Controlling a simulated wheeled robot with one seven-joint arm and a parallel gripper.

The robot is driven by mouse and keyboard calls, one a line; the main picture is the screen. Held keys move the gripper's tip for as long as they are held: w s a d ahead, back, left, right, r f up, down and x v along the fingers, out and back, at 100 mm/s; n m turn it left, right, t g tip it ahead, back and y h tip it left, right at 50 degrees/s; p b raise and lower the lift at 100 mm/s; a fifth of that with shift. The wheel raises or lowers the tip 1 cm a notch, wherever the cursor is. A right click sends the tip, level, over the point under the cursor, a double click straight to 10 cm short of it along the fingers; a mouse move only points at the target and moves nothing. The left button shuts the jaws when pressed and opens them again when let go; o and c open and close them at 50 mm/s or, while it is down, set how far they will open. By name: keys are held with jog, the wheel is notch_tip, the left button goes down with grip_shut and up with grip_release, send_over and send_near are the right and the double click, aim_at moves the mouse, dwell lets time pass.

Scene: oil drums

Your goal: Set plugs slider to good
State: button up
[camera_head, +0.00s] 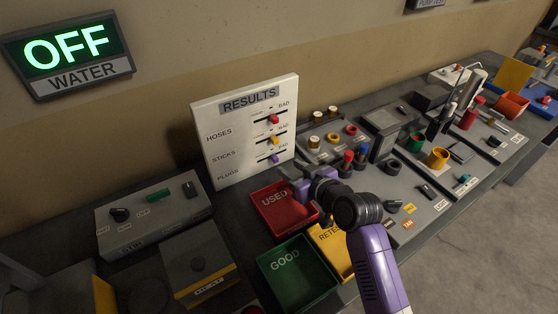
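The white RESULTS board (212,130) stands against the wall, with three slider rows. The plugs slider (274,158) is the lowest, with a purple knob around the middle of its slot. BAD is marked at the right end; the lettering at the left end is too small to read. The sticks slider (274,140) has an orange knob and the hoses slider (273,119) a red one. My gripper (286,177) is just below and right of the plugs slider, seemingly apart from the knob. Its fingers are small and partly hidden by my wrist, so their opening is unclear.
Below the board are a red USED bin (268,222), a green GOOD bin (285,283) and a yellow bin (323,238) partly behind my arm. Control boxes stand left. A crowded bench runs right. An OFF WATER sign (69,55) hangs at upper left.

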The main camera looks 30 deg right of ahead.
aim_at(277, 159)
jog(key=shift+p+x, duration=0.4)
jog(key=shift+x, duration=3.35)
grip_shut()
